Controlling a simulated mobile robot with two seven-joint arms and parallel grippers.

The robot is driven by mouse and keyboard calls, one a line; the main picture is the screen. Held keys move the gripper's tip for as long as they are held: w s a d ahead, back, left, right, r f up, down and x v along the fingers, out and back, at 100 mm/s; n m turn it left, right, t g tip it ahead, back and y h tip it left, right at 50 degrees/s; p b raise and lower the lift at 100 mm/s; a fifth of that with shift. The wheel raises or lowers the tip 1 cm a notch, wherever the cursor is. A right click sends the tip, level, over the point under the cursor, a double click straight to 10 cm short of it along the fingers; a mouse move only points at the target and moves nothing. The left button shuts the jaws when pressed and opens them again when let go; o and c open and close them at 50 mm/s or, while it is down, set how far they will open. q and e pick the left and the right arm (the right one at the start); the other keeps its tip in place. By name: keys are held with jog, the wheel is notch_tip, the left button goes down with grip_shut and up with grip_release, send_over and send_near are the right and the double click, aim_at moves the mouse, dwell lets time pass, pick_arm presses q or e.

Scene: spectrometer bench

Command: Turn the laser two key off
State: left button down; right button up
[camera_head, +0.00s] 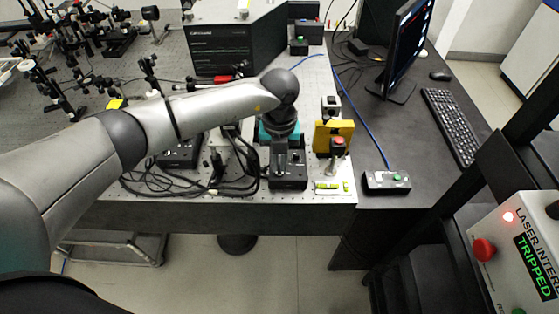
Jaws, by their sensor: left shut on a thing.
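My left arm reaches in from the left, and its left gripper (281,164) points down at a small black controller box (291,183) near the front edge of the bench. The gripper is shut on a small part at the top of this box, which looks like its key. The fingers hide the key, so I cannot see which way it is turned. Another black controller box (180,156) sits to the left, partly under my arm. Labels on the boxes are too small to read. My right gripper is not in view.
A yellow block (333,137) with a red button stands right of the gripper. Cables (215,180) lie to the left. The interlock panel (505,245) reads TRIPPED.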

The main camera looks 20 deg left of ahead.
pick_arm(q)
jog(key=shift+w+r, duration=0.1)
jog(key=c, duration=1)
grip_release()
notch_tip(320, 180, up, 15)
jog(key=shift+r, duration=0.1)
